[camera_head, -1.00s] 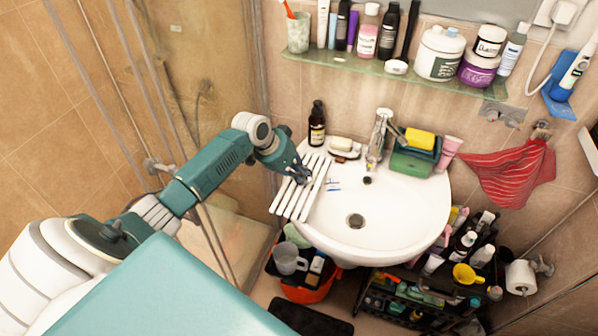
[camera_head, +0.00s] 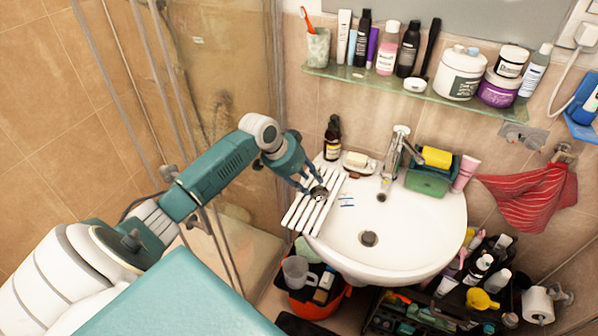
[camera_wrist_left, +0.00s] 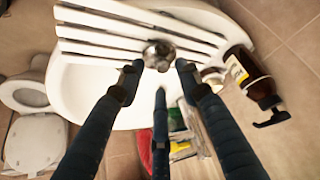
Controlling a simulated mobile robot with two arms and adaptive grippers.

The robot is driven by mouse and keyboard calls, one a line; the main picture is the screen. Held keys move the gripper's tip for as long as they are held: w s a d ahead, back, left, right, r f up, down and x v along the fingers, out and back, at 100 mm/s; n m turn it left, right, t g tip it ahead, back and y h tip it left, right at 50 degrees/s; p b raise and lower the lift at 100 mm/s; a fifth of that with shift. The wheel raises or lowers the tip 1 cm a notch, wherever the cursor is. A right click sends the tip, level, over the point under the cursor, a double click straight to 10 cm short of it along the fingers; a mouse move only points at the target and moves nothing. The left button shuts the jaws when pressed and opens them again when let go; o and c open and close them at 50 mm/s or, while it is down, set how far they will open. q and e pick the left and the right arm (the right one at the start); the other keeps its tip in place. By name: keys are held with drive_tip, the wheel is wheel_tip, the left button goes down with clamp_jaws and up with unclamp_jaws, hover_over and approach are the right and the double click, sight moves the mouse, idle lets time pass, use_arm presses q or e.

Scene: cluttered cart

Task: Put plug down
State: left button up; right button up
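The plug (camera_head: 319,192), a small round grey metal piece, sits on the white slatted rack (camera_head: 303,212) that lies across the left side of the sink. In the left wrist view the plug (camera_wrist_left: 159,55) lies against the slats just beyond the fingertips. My left gripper (camera_head: 309,187) is over the rack beside the plug. In the left wrist view its dark fingers (camera_wrist_left: 158,72) are spread apart, with a gap between them and nothing clasped. Whether a fingertip touches the plug is hard to tell. My right gripper is not in view.
The white sink (camera_head: 419,236) has its drain (camera_head: 368,239) clear. The tap (camera_head: 391,165), a dark soap bottle (camera_head: 332,139), a soap dish (camera_head: 358,163) and a green box with a yellow sponge (camera_head: 430,176) stand along its back. A glass shelf (camera_head: 440,98) of toiletries hangs above.

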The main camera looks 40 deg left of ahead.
use_arm(q)
drive_tip(key=b+v, duration=0.1)
drive_tip(key=v, duration=0.7)
